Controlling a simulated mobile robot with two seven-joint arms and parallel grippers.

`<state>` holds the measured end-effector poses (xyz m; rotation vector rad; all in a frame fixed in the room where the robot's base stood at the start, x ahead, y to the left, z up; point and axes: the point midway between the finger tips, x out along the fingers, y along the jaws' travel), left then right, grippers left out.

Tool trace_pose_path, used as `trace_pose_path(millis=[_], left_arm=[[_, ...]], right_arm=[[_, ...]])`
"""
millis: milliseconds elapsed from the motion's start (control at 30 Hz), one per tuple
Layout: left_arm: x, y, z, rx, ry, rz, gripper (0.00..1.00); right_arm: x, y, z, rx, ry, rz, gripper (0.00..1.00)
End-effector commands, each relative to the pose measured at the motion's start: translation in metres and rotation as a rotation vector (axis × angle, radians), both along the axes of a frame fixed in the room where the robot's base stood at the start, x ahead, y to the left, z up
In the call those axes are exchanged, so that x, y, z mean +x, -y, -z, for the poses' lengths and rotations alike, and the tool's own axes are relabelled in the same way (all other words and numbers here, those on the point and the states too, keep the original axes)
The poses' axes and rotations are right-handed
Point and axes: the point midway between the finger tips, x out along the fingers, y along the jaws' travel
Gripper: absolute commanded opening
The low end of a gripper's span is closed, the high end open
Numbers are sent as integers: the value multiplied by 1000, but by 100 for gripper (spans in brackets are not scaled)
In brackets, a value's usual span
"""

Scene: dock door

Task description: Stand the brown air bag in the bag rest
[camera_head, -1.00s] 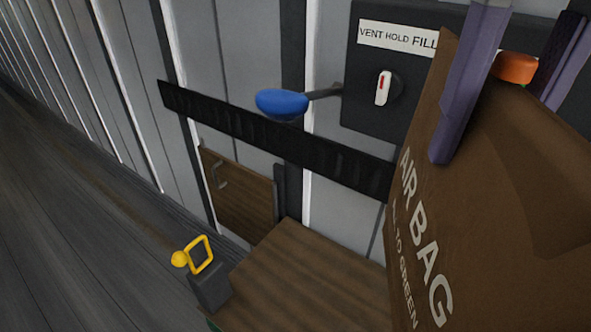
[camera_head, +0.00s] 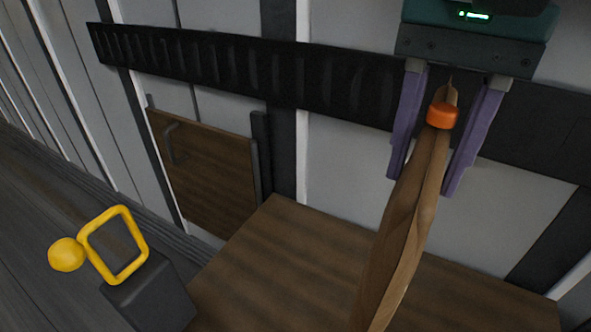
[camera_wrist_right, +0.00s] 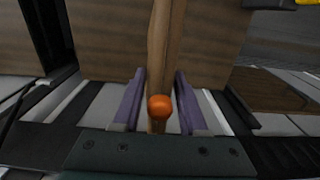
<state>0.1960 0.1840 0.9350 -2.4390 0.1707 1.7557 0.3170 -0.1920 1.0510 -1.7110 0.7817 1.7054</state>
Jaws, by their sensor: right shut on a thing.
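The brown air bag (camera_head: 405,235) hangs edge-on below my right gripper (camera_head: 424,182) in the head view, with its lower end cut off by the frame. Its orange cap (camera_head: 442,115) is between the two purple fingers, near the top of the bag. In the right wrist view the bag (camera_wrist_right: 166,35) and its orange cap (camera_wrist_right: 159,106) are between the fingers of the right gripper (camera_wrist_right: 160,73), which is shut on the bag. I cannot make out a bag rest. My left gripper is not in view.
A brown wooden top (camera_head: 265,270) lies below and behind the bag, with bare room on its left part. A black rail (camera_head: 230,65) crosses the wall above a wooden panel (camera_head: 205,170) with a handle.

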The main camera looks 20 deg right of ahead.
Motion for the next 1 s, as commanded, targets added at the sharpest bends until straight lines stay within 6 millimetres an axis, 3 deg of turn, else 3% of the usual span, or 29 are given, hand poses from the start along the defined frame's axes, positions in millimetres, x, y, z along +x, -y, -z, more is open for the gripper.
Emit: trace_pose_path(millis=[200,367,600,1000], left_arm=[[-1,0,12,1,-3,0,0],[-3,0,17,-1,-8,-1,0],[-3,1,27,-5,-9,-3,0],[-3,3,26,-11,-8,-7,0]], right_arm=[[-1,1,39,-3,-4,6,0],[0,1,56,-2,-2,4,0],[0,1,96,-2,-2,4,0],[0,1,101,-1,0,2,0]])
